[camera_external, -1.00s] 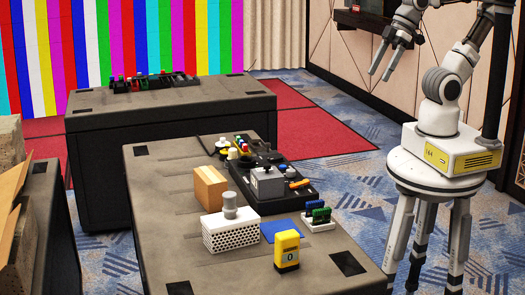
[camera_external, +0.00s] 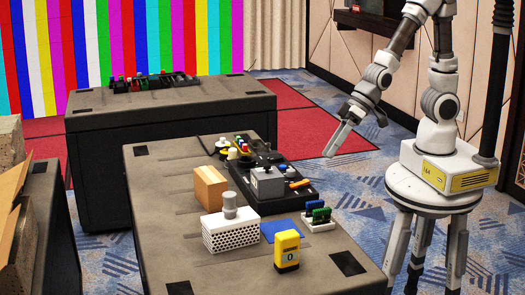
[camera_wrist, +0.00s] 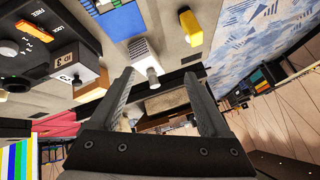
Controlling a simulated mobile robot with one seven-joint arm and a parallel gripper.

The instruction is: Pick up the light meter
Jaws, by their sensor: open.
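In the wrist view a yellow shape (camera_wrist: 191,27), apparently the same device, lies beyond my fingers near the top. My gripper (camera_external: 335,145) is open and empty, in the air to the right of the table and above the floor. Its two spread fingers (camera_wrist: 158,85) also show in the wrist view, with nothing between them.
Behind are a black control panel (camera_external: 285,203) and a small white rack (camera_external: 318,223). The table's front is clear.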

